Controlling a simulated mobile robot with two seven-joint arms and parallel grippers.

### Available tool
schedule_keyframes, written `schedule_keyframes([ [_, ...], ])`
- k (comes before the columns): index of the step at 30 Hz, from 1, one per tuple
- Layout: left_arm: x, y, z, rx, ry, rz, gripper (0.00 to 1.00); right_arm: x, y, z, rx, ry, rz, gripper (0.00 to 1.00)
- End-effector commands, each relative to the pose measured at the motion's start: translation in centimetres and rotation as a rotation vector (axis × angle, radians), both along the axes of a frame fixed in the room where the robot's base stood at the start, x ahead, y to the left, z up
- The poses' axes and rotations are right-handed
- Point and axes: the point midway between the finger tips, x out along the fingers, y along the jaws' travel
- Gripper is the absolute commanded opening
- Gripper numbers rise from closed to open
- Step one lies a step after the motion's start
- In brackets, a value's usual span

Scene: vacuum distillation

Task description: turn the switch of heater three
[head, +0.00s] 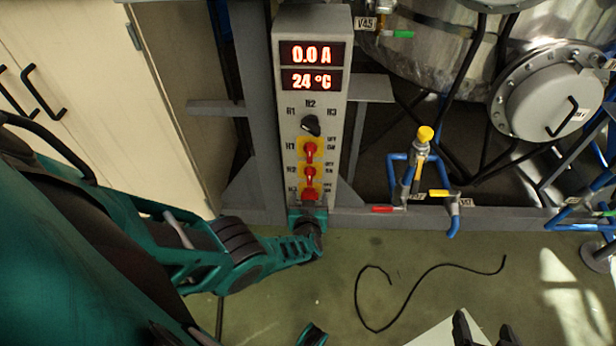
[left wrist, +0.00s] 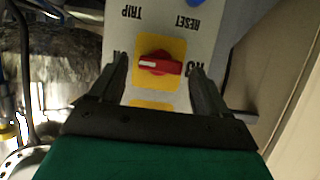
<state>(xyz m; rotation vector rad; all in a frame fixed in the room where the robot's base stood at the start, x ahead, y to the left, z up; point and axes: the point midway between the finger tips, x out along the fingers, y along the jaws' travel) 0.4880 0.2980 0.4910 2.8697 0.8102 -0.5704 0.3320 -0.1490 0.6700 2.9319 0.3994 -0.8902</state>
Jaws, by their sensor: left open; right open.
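The grey control panel (head: 283,120) stands upright in the head view, with three red rotary switches on yellow plates. The lowest, the heater three switch (head: 309,192), is partly hidden by my left gripper (head: 308,210). In the left wrist view, upside down, a red switch (left wrist: 160,64) on a yellow plate lies between the spread fingers of my left gripper (left wrist: 160,72). Its handle lies roughly level there. The fingers are open, and contact cannot be told. The switches of heater one (head: 310,150) and heater two (head: 309,175) are above. My right gripper (head: 487,330) is open, cut off at the bottom edge.
The display (head: 312,55) reads 0.0 A and 24 °C. A black selector knob (head: 311,125) sits below it. Pipes with a yellow-capped valve (head: 425,134) and a steel vessel (head: 425,50) are to the right. A black cable (head: 420,280) lies on the floor. A pale cabinet (head: 100,80) is left.

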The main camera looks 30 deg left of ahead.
Motion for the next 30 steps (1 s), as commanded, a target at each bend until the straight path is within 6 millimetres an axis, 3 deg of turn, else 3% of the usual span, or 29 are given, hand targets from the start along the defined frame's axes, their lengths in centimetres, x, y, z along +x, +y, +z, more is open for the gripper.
schedule_keyframes([
  [10,0.06,-0.06,-0.06,0.000,0.000,0.000,0.77,-0.19,-0.03,-0.27,0.000,0.004,-0.002,0.77],
  [27,0.03,-0.03,-0.08,0.000,0.000,0.000,0.23,-0.17,0.08,-0.26,0.006,0.005,-0.007,0.77],
  [30,0.02,-0.02,-0.08,-0.001,0.000,0.000,0.21,-0.16,0.07,-0.26,0.006,0.005,-0.007,0.77],
])
